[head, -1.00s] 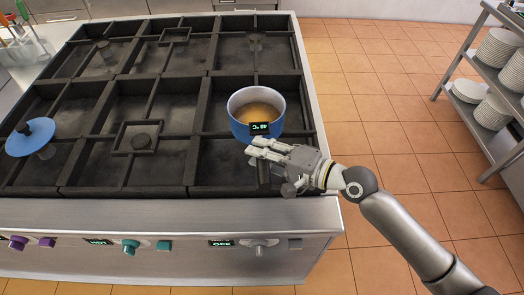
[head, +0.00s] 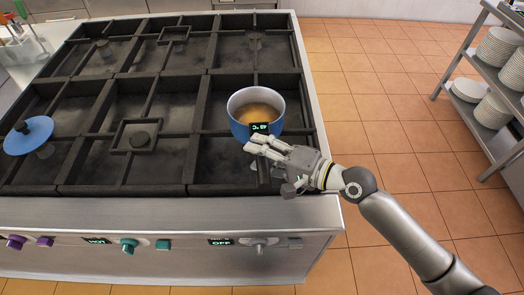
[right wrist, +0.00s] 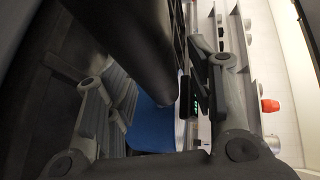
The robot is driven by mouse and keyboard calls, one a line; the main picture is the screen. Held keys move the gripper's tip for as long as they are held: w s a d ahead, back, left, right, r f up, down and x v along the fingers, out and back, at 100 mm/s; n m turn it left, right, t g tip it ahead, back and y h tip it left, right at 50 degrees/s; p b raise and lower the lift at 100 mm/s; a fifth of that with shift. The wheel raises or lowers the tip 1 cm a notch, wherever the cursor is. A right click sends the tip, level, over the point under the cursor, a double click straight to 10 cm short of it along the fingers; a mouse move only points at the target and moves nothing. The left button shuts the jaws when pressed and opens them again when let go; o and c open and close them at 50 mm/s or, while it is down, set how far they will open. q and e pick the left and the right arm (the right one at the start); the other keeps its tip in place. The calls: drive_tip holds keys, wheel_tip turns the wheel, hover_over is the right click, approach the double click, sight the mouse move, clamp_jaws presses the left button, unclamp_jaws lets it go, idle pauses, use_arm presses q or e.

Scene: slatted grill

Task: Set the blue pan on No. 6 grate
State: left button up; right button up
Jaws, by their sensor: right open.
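The blue pan (head: 256,113) sits upright on the front right part of the stove, with brown contents inside. A small black display is on its near side. My right gripper (head: 257,145) is open just in front of the pan, low over the grate, with its fingers pointing at the display side. In the right wrist view, the blue pan wall (right wrist: 152,125) and a dark bar show between the spread fingers. I cannot tell whether a finger touches the pan. No number for the grates is readable. My left gripper is not in view.
The black slatted grates (head: 190,95) cover the stove, with raised bars between them. Knobs line the front panel (head: 160,225). A plate rack (head: 490,75) stands at the right, with open tiled floor between.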

drive_tip(key=v, duration=1.2)
idle(0.5)
